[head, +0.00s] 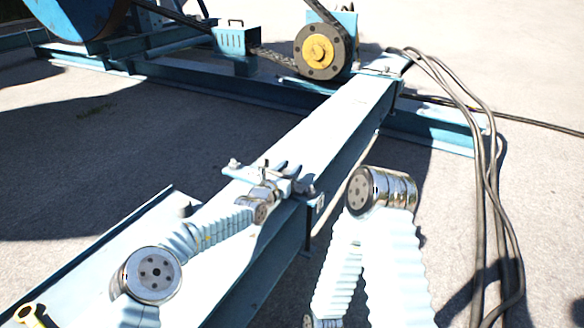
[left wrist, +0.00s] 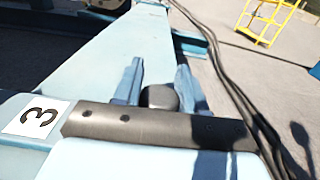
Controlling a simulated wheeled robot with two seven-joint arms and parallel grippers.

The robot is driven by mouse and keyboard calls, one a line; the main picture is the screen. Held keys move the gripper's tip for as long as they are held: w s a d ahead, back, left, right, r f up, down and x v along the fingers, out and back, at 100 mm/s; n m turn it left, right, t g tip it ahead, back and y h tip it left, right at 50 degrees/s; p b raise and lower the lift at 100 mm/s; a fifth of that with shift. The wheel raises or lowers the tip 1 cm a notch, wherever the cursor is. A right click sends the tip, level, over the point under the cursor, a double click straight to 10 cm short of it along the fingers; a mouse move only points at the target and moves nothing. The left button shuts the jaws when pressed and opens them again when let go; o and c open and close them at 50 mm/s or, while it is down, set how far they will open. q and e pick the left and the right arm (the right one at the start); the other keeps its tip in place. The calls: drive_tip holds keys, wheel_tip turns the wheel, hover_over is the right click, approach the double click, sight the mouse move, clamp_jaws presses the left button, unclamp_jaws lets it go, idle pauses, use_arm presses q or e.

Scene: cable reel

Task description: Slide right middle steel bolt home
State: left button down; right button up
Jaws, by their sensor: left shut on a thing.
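A pale blue steel beam (head: 318,130) runs away from me, with a cross-plate bracket on it at mid-length. One bolt (head: 233,163) stands at the bracket's left end and another (head: 311,190) at its right end. My left gripper (head: 287,170) is over the bracket, its blue fingers low on it. In the left wrist view its fingers (left wrist: 159,88) stand either side of a dark rounded bolt head (left wrist: 162,97), shut on it. The bolt's shank is hidden. My right arm hangs at the right of the beam; its gripper is out of view.
A yellow-hubbed wheel (head: 318,52) and blue box (head: 233,40) stand at the far end. Black cables (head: 480,150) hang at the right. A yellow tool (head: 30,314) lies lower left.

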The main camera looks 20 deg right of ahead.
use_arm(q)
drive_tip(key=shift+s+d+f, duration=0.1)
drive_tip(key=shift+s+d, duration=0.1)
drive_tip(key=shift+d, duration=0.05)
drive_tip(key=c, duration=0.7)
unclamp_jaws()
drive_tip(key=shift+a, duration=0.1)
drive_tip(key=shift+s+a, duration=0.25)
drive_tip(key=shift+a, duration=0.05)
drive_tip(key=v, duration=1.3)
drive_tip(key=shift+p, duration=0.4)
drive_tip(key=shift+s, duration=0.1)
